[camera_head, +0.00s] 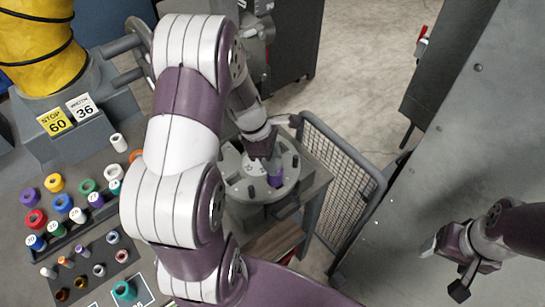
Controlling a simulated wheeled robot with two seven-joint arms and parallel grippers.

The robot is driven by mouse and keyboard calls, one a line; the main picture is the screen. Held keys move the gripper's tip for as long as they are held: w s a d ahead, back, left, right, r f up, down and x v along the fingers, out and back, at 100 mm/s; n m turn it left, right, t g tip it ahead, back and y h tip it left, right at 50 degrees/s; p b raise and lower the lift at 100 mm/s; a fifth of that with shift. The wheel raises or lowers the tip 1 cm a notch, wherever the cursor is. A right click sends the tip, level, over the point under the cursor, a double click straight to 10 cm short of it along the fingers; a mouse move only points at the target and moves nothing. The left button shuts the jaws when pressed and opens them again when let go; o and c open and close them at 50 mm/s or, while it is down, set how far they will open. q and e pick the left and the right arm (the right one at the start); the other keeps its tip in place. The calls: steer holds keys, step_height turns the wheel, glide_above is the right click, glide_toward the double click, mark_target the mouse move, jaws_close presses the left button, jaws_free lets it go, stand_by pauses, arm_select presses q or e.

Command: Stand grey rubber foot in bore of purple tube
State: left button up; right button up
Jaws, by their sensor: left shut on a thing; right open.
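A purple tube (276,178) stands upright on the round grey fixture (240,189) in the middle of the head view. My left gripper (268,158) points down just above the purple tube, with its arm across the middle of the picture. It is shut on a small grey piece, which looks like the grey rubber foot but is mostly hidden by the fingers. I cannot tell whether this piece touches the tube or its bore. My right gripper (449,264) is open and empty at the right, away from the fixture.
Several coloured tubes and rings stand on a grey bench at the left, some in a dark tray (92,268). A teal ring (124,291) lies at the front. A mesh guard (343,185) stands right of the fixture. A large grey panel (460,140) fills the right side.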

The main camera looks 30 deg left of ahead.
arm_select(q)
steer(key=shift+f, duration=0.45)
steer(key=o, duration=1.2)
steer(key=shift+r, duration=0.1)
steer(key=b+v, duration=0.1)
steer(key=v, duration=0.6)
steer(key=shift+a+r+b, duration=0.1)
steer(key=shift+r+b, duration=0.05)
steer(key=shift+b, duration=0.15)
